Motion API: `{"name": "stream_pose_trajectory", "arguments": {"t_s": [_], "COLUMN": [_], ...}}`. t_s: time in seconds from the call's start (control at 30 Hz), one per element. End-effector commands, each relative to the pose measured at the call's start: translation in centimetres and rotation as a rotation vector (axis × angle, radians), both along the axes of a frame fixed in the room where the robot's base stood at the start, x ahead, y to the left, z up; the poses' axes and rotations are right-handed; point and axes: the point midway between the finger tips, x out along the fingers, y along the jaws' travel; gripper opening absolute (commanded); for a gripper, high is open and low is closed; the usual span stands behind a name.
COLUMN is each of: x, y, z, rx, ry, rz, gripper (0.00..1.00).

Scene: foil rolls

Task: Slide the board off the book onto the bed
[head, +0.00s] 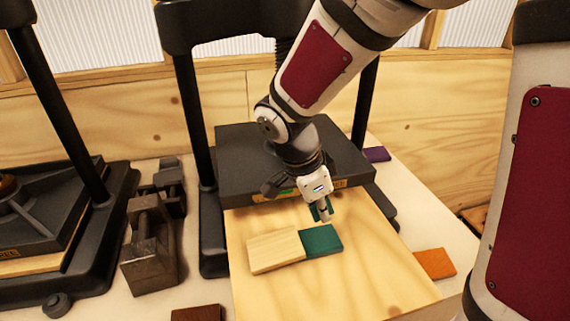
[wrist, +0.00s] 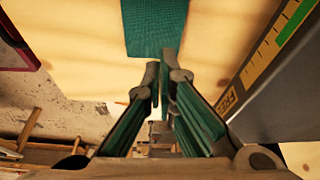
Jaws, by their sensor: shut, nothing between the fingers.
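A small pale wooden board (head: 275,252) lies at the left end of the teal book (head: 321,241); I cannot tell how far it overlaps the book. Both rest on the broad plywood bed (head: 370,275) of the press. My gripper (head: 325,217) is shut and empty, pointing down just behind the book's right part. In the wrist view the teal book (wrist: 155,28) is at the top centre, and my fingertips (wrist: 160,75) are close to its near edge. I cannot tell whether they touch it or the bed. The board does not show clearly there.
The dark press plate (head: 235,160) stands behind my gripper, between black posts (head: 200,150). Iron weights (head: 147,245) and a second press (head: 45,240) are at left. Orange (head: 435,263), purple (head: 377,154) and brown (head: 197,313) blocks lie around the bed. The bed's front right is clear.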

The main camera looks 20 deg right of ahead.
Motion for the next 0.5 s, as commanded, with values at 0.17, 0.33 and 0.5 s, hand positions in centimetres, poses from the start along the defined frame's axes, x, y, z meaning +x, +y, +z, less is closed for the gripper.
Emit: {"name": "stream_pose_trajectory", "arguments": {"t_s": [0.17, 0.33, 0.5], "x": [0.0, -0.1, -0.2], "y": [-1.2, 0.6, 2.1], "z": [-3.4, -3.9, -4.0], "rx": [-0.001, 0.001, 0.001], "ry": [0.005, 0.000, 0.000], "rz": [-0.001, 0.005, 0.002], "gripper": [0.00, 0.00, 0.00]}}
